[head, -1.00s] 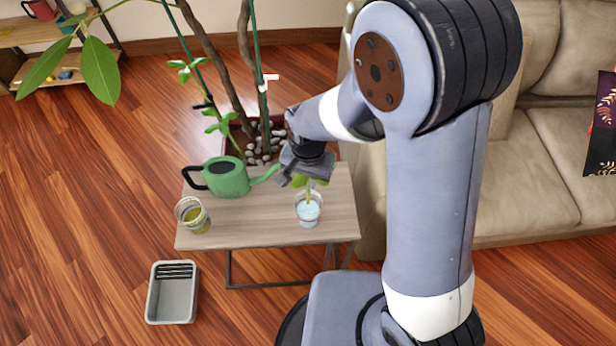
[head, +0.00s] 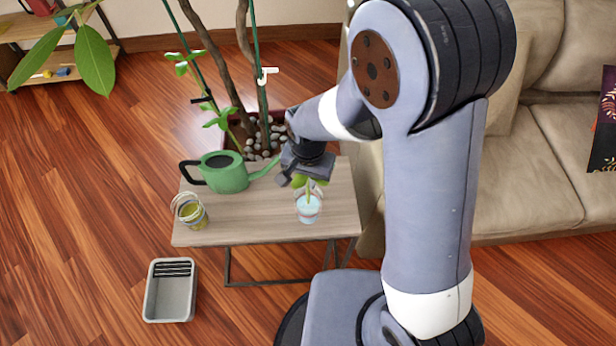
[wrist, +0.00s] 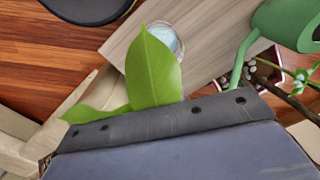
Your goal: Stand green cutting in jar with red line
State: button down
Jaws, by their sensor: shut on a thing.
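My gripper (head: 304,178) is shut on the green cutting (head: 310,188) over the right side of the small table. The cutting's leaves show just below the jaws, and its stem points down at the mouth of a clear jar (head: 308,212) with pale blue liquid. I cannot tell how far the stem is inside. A faint reddish mark shows low on this jar. In the wrist view a large leaf (wrist: 154,70) partly covers the jar (wrist: 173,35). Another jar (head: 191,213), with yellowish liquid, stands at the table's left front.
A green watering can (head: 226,178) stands at the table's (head: 255,230) back left, its spout toward my gripper. A potted plant with stakes rises behind. A grey bin (head: 170,298) is on the floor at left; a beige sofa (head: 510,190) is at right.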

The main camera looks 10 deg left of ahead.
jog(key=shift+f+b, duration=2.65)
jog(key=shift+f, duration=0.7)
jog(key=c, duration=1.4)
grip_release()
jog(key=shift+c, duration=0.2)
jog(key=shift+o, duration=0.5)
jog(key=shift+o, duration=1)
notch_tip(320, 180, up, 9)
jog(key=p, duration=0.6)
jog(key=shift+p, duration=0.4)
jog(key=shift+r, duration=0.1)
